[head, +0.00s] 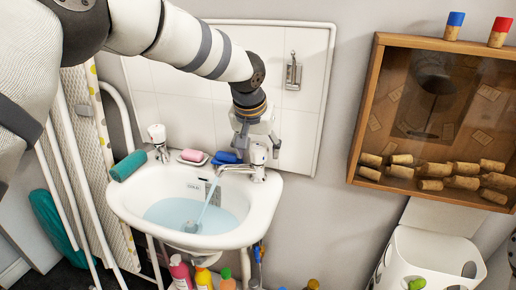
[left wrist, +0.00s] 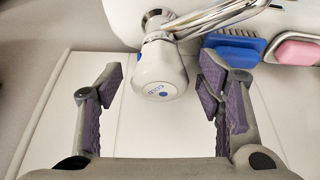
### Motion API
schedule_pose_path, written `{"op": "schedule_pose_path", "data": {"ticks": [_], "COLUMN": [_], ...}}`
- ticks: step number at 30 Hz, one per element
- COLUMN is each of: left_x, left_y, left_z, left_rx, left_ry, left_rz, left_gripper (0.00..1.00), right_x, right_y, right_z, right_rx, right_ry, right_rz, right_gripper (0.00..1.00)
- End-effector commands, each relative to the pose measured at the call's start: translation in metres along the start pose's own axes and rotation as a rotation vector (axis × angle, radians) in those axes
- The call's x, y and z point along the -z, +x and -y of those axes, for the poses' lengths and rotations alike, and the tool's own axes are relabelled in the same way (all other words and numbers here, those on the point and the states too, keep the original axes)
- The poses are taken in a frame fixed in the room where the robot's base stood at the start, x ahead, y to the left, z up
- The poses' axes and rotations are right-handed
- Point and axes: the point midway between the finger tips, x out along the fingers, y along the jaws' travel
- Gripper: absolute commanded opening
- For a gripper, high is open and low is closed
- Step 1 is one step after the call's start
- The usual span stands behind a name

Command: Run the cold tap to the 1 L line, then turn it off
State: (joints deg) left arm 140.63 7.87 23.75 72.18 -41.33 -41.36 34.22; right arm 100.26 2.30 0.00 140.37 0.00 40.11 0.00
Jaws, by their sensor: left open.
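The cold tap (head: 258,157) stands at the basin's back right corner. A stream of water (head: 208,200) runs from its spout into the white basin (head: 262,205). Pale blue water (head: 170,213) covers the basin's bottom. Small marks (head: 211,188) show on the basin's back wall, too small to read. In the left wrist view the tap's white knob (left wrist: 160,78) has a blue dot and lettering. My left gripper (head: 257,138) is over the knob, open, with one finger on each side and a gap to each. My right gripper is out of view.
Another tap (head: 157,136) stands at the back left. Pink soap (head: 192,155), a blue brush (head: 227,157) and a green roll (head: 129,165) lie on the rim. A cork-filled box (head: 440,120) hangs at right. Bottles (head: 180,272) stand below.

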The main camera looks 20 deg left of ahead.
Motion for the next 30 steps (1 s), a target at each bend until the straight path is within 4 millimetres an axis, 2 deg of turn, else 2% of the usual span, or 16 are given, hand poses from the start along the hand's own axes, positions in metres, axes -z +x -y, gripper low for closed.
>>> {"op": "schedule_pose_path", "data": {"ticks": [1,2,6,8,20,30], "left_x": [0.0002,0.0002,0.0001,0.0000,0.0000,-0.0007], "left_y": [-0.0006,-0.0006,-0.0006,-0.0006,-0.0007,0.0012], "left_z": [0.0000,0.0000,0.0000,-0.0001,0.0003,0.0021], "left_rx": [0.000,0.000,0.000,0.000,-0.025,-0.126], "left_ry": [0.000,0.000,0.000,0.000,0.054,0.295], "left_rz": [-0.001,-0.001,0.000,0.000,0.000,0.003], "left_gripper": [0.61,0.56,0.25,0.12,0.12,0.12], "right_x": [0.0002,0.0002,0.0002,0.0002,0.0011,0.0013], "right_y": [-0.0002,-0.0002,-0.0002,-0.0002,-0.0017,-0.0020], "right_z": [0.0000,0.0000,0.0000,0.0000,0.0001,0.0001], "right_rx": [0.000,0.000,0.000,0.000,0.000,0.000], "right_ry": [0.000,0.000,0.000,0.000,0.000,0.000], "right_rz": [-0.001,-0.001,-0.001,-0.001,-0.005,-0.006], "right_gripper": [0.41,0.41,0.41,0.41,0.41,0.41]}}
